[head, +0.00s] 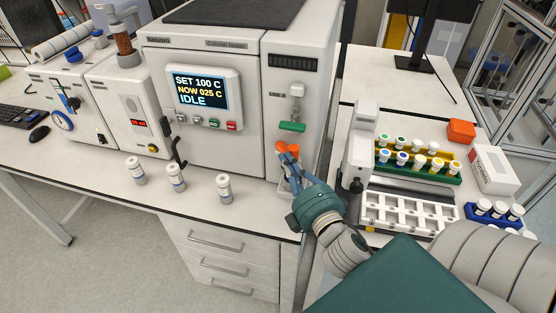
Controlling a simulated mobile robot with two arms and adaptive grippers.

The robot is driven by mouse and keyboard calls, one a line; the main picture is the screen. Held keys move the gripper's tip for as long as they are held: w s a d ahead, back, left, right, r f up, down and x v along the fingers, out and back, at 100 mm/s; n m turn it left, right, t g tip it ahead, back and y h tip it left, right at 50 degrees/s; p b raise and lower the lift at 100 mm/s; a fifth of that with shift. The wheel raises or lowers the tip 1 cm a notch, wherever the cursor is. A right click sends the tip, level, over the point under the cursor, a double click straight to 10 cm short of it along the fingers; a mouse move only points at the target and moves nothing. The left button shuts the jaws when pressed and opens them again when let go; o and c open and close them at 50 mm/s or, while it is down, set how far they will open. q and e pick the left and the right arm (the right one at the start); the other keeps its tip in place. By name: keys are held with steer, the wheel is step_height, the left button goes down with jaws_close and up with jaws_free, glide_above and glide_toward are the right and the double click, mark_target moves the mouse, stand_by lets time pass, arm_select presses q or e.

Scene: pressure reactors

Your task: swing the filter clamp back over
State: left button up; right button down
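A white heater cabinet (205,135) stands on the bench, its screen (200,91) reading SET 100 C, NOW 025 C, IDLE. A green bar-shaped handle (291,127) sits on its narrow right section, under a small pale fitting (297,90). This may be the filter clamp; no label that I can read confirms it. My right gripper (288,148) points up with its orange fingertips just below the green handle. The tips are close together, nothing shows between them, and contact with the handle cannot be told. My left gripper is out of view.
Three white capped vials (176,178) stand before the cabinet, near a black lever (175,148). At right are a white rack (401,211), colour-capped vials in holders (418,159), an orange box (461,131) and a white box (493,171). A gap separates the benches.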

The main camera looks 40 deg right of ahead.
steer(key=shift+s+d, duration=0.3)
steer(key=shift+d, duration=0.5)
steer(key=shift+d+r, duration=0.1)
steer(key=shift+d, duration=0.05)
steer(key=shift+p, duration=0.35)
